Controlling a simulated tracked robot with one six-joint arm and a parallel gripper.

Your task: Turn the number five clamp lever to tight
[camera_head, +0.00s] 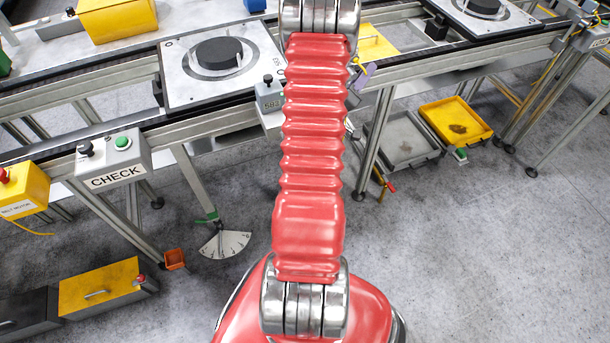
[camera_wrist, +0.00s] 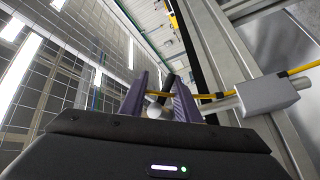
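In the wrist view, my gripper (camera_wrist: 160,82) has two purple fingers standing apart, with a gap between them. A dark stick-like part (camera_wrist: 168,82) and a pale round part (camera_wrist: 153,104) show in or behind that gap. I cannot tell whether the fingers touch them, or whether they belong to the clamp lever. In the head view, only a small purple piece of my gripper (camera_head: 363,76) shows, beside the conveyor, to the right of my red arm. My arm hides much of the area there. No lever marked five can be read in either view.
A pallet with a black disc (camera_head: 218,53) sits on the conveyor. A yellow cable (camera_wrist: 235,94) crosses behind the fingers to a grey box (camera_wrist: 268,94). A CHECK box (camera_head: 112,163), a green-handled lever with a dial plate (camera_head: 226,243) and a yellow tray (camera_head: 457,120) stand around.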

